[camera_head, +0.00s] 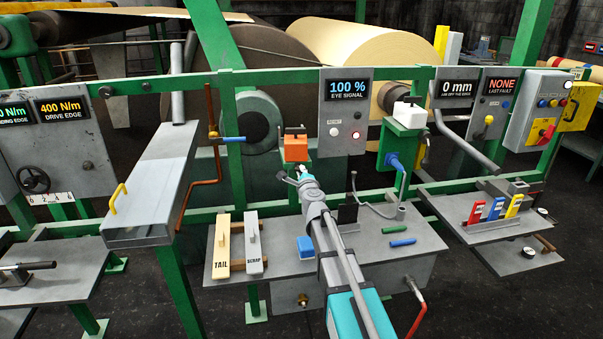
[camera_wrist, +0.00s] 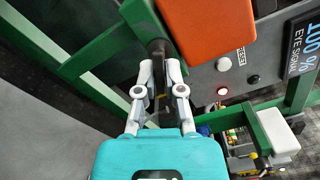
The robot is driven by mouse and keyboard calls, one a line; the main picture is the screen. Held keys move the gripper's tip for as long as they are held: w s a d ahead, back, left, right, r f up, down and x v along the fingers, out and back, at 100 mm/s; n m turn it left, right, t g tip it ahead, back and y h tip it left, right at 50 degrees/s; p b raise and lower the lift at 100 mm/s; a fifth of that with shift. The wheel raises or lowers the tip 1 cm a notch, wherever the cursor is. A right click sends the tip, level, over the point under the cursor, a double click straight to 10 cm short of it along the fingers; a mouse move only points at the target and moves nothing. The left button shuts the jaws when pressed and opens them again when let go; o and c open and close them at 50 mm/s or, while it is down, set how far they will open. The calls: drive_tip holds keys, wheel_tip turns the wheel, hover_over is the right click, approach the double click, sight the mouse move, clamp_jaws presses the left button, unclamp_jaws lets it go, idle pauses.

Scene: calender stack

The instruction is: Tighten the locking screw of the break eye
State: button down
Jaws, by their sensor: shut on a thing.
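The orange break eye head (camera_head: 296,148) sits on a green bracket at the rail, below and left of the eye signal display. It fills the top of the wrist view (camera_wrist: 204,28). My gripper (camera_head: 296,172) is just below it. In the wrist view my gripper (camera_wrist: 159,68) has its fingertips on both sides of a dark upright piece (camera_wrist: 158,45) under the orange head, which I take for the locking screw. The fingers are shut on it and hide part of it. Its thread and how tight it sits cannot be seen.
The panel (camera_head: 347,110) reads 100 % eye signal, with a reset button and a red lamp. A second, white-topped unit (camera_head: 406,114) stands to the right. The grey bench (camera_head: 275,268) below carries the TAIL (camera_head: 222,250) and SCRAP (camera_head: 253,245) pieces and a blue block (camera_head: 306,247).

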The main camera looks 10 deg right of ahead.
drive_tip(key=c, duration=0.8)
unclamp_jaws()
drive_tip(key=shift+o, duration=0.2)
drive_tip(key=shift+s, duration=0.15)
drive_tip(key=s, duration=1.1)
drive_tip(key=shift+s, duration=0.35)
